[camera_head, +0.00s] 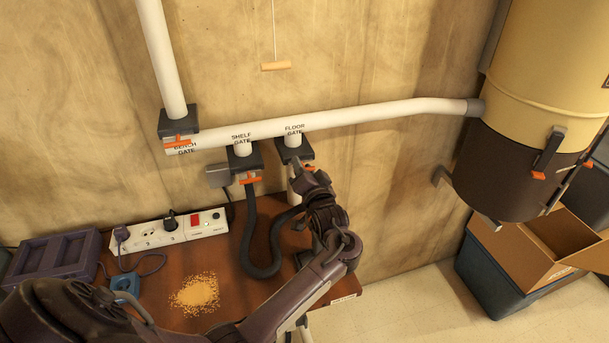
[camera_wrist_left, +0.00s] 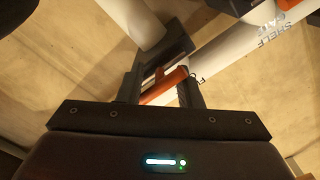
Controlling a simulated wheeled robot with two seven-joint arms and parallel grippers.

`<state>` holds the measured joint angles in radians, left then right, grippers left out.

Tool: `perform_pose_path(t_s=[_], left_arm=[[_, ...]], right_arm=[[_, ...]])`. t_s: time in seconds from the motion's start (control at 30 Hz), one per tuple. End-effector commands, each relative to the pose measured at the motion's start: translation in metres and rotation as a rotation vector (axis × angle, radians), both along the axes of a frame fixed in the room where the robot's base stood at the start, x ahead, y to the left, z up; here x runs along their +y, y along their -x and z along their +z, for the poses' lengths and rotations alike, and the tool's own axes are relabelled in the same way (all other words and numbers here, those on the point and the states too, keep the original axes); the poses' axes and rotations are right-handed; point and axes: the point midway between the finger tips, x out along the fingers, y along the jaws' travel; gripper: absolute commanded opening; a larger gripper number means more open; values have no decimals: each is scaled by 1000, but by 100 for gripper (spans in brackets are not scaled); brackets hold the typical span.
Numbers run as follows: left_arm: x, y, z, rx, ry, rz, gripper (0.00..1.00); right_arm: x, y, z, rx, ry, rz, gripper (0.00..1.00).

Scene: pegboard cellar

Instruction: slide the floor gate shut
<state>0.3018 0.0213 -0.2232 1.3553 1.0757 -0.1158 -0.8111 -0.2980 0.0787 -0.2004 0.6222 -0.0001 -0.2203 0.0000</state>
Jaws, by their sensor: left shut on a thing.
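The floor gate (camera_head: 293,149) is a dark block on the white pipe, under the label FLOOR GATE. My left gripper (camera_head: 303,168) is at its front, and a bit of its orange handle (camera_head: 312,168) shows beside the fingers. In the left wrist view, my left gripper (camera_wrist_left: 162,92) is shut on the orange handle (camera_wrist_left: 165,85), with a dark finger on each side. The dark gate frame (camera_wrist_left: 172,48) and a white pipe (camera_wrist_left: 133,18) lie just beyond. The gripper hides much of the gate's front, so I cannot tell how far its slide is out. My right gripper is not in view.
The shelf gate (camera_head: 243,160) with a dark hose (camera_head: 253,240) is close to the left; the bench gate (camera_head: 178,130) is farther left. Below are a brown bench (camera_head: 215,265), a power strip (camera_head: 170,232) and sawdust (camera_head: 195,294). A collector drum (camera_head: 515,160) stands right.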

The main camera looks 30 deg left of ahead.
Motion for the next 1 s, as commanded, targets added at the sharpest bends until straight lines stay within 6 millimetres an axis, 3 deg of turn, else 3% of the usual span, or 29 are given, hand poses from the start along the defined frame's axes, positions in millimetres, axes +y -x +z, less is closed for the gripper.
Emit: perform_pose_path(t_s=[0.07, 0.1, 0.23, 0.57, 1.0], left_arm=[[0, -1, 3, -11, 2, 0, 0], [0, -1, 4, -11, 1, 1, 36], [0, 0, 3, -9, -1, 1, 52], [-4, 3, 1, -5, -2, -1, 52], [-53, 44, 0, -7, 0, 0, 52]], right_arm=[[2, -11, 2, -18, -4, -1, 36], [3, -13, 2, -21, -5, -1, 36], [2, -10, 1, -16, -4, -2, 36], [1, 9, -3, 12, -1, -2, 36], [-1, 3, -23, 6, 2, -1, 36]])
